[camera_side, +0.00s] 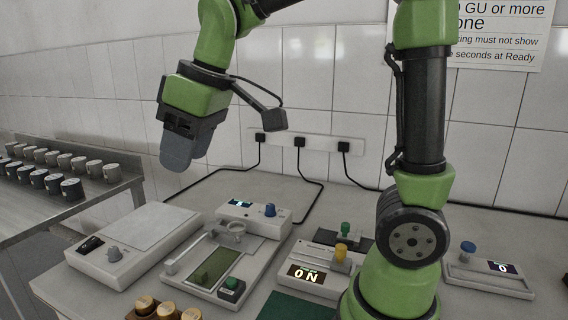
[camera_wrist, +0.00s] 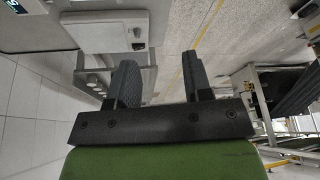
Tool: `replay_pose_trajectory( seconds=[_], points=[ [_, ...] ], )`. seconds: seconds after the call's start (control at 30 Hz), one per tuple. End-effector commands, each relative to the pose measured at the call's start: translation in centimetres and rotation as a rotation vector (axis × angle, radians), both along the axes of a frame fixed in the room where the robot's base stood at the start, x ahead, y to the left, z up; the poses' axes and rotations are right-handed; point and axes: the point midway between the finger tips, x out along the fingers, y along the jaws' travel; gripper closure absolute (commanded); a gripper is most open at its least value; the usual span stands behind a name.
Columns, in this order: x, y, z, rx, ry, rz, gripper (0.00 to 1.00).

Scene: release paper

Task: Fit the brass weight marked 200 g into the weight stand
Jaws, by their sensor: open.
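Several brass-topped weights (camera_side: 167,309) stand in a brown holder, perhaps the weight stand, at the bottom edge of the side view. The frame cuts it off, and no 200 g marking can be read. My gripper (camera_side: 182,160) is high above the left part of the bench, well away from the weights. Its fingers overlap in the side view. In the wrist view my gripper (camera_wrist: 161,80) has its two dark fingers apart with nothing between them. No weight can be made out in the wrist view.
A green mat (camera_side: 297,307) lies in front. Black cables run to wall sockets (camera_side: 300,142). A side table with cups (camera_side: 80,165) stands left.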

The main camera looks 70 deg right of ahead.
Motion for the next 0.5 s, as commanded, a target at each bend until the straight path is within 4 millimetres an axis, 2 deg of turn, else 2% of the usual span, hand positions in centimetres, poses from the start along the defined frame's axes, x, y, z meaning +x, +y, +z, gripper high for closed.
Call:
replay_pose_trajectory(
  seconds=[0.03,0.2,0.33,0.5],
  points=[
    [-2.1,-0.2,0.8,0.036,-0.033,-0.071,0.54],
    [-8.3,-0.6,1.2,0.177,-0.111,-0.315,0.54],
    [-11.6,-0.6,0.4,0.266,-0.152,-0.451,0.54],
    [-13.5,-0.7,-0.5,0.33,-0.174,-0.541,0.54]
  ],
)
